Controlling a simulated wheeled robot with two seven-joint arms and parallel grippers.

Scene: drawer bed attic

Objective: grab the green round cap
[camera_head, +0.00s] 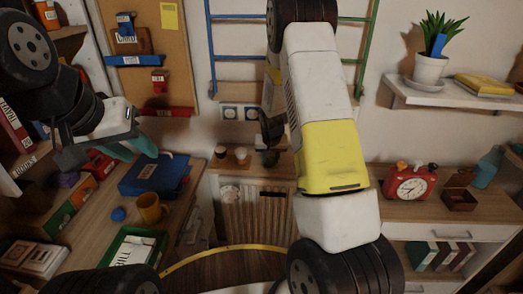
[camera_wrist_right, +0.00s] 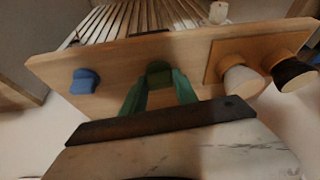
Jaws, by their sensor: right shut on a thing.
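The green round cap (camera_wrist_right: 159,69) is dark green and sits at the wooden shelf board in the right wrist view. My right gripper (camera_wrist_right: 159,80) has its green fingers on either side of the cap, shut on it. In the head view the right gripper (camera_head: 270,155) is small and mostly hidden behind its own arm. My left gripper (camera_head: 128,150) hangs over the left desk, with teal fingers seen edge-on; its opening is unclear.
A red clock (camera_head: 411,184) stands at right.

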